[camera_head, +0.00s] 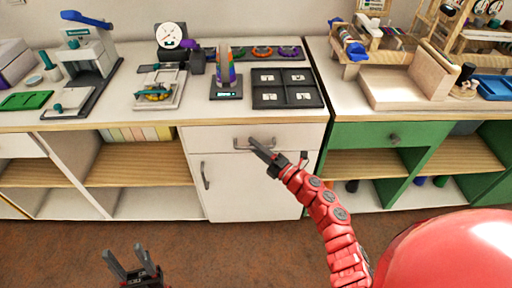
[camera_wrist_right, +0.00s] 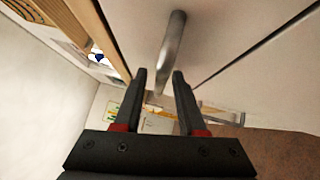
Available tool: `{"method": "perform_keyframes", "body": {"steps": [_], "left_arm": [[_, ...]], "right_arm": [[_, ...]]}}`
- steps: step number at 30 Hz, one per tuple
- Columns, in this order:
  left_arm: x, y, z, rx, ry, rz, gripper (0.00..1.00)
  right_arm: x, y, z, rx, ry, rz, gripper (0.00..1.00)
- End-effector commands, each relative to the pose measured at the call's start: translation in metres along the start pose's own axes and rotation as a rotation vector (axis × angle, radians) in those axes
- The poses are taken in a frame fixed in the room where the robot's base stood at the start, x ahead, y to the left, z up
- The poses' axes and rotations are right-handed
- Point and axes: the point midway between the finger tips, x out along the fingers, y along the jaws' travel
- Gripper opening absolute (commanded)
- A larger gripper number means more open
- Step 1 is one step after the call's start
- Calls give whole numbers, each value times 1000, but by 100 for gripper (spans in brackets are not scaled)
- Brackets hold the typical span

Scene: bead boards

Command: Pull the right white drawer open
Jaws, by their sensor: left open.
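The right white drawer (camera_head: 218,133) is under the counter in the head view, its front flush with the cabinet. Its grey bar handle (camera_head: 242,143) is partly behind my right gripper (camera_head: 256,147). In the right wrist view the metal handle (camera_wrist_right: 174,40) runs down to between the fingertips of my right gripper (camera_wrist_right: 159,76). The fingers are apart, one on each side of the handle, and gaps show, so they do not look closed on it. My left gripper (camera_head: 124,250) is open and empty, low at the bottom left, away from the cabinets.
A white cabinet door with an upright handle (camera_head: 205,175) is just below the drawer. Open shelves (camera_head: 140,165) lie to its left. A green drawer (camera_head: 365,134) with its own handle is to its right. Boards and instruments stand on the white counter (camera_head: 205,108). The brown floor (camera_head: 220,250) in front is clear.

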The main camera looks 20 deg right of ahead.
Motion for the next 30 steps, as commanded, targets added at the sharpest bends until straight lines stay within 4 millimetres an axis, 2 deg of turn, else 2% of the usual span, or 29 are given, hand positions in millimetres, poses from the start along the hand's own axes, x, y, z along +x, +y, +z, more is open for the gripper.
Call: {"method": "perform_keyframes", "body": {"steps": [1, 6, 30], "left_arm": [[0, 0, 0, 0, 0, 0, 54], [0, 0, 0, 0, 0, 0, 54], [0, 0, 0, 0, 0, 0, 54]], "right_arm": [[0, 0, 0, 0, 0, 0, 28], [0, 0, 0, 0, 0, 0, 0], [-1, -1, 0, 0, -1, -1, 0]]}}
